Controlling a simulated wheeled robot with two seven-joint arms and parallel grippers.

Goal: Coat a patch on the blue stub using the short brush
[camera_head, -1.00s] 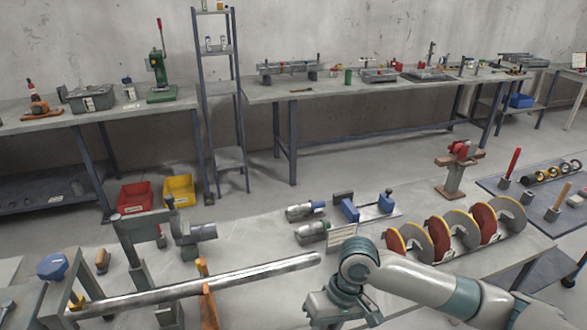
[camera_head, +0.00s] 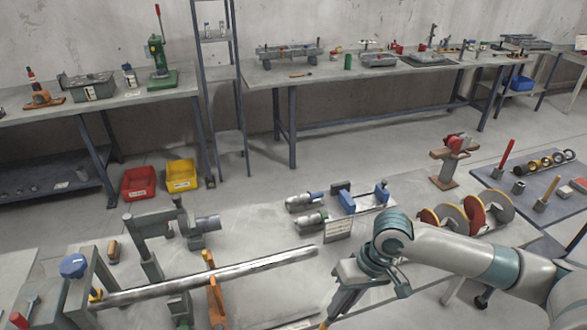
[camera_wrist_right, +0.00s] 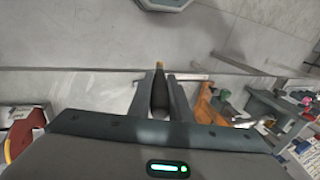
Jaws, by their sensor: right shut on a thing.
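In the right wrist view the right gripper (camera_wrist_right: 160,95) is shut on a dark handle with a tan tip, likely the short brush (camera_wrist_right: 159,92). Its bristles cannot be made out. My left gripper is not in view.
A long metal shaft (camera_head: 240,269) rests across an orange support (camera_head: 215,295) at left. Red and yellow auger discs (camera_head: 470,214) stand right, partly behind my arm. A blue vise-like fixture (camera_head: 352,203) stands beside the stubs. A blue knob (camera_head: 73,265) is far left.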

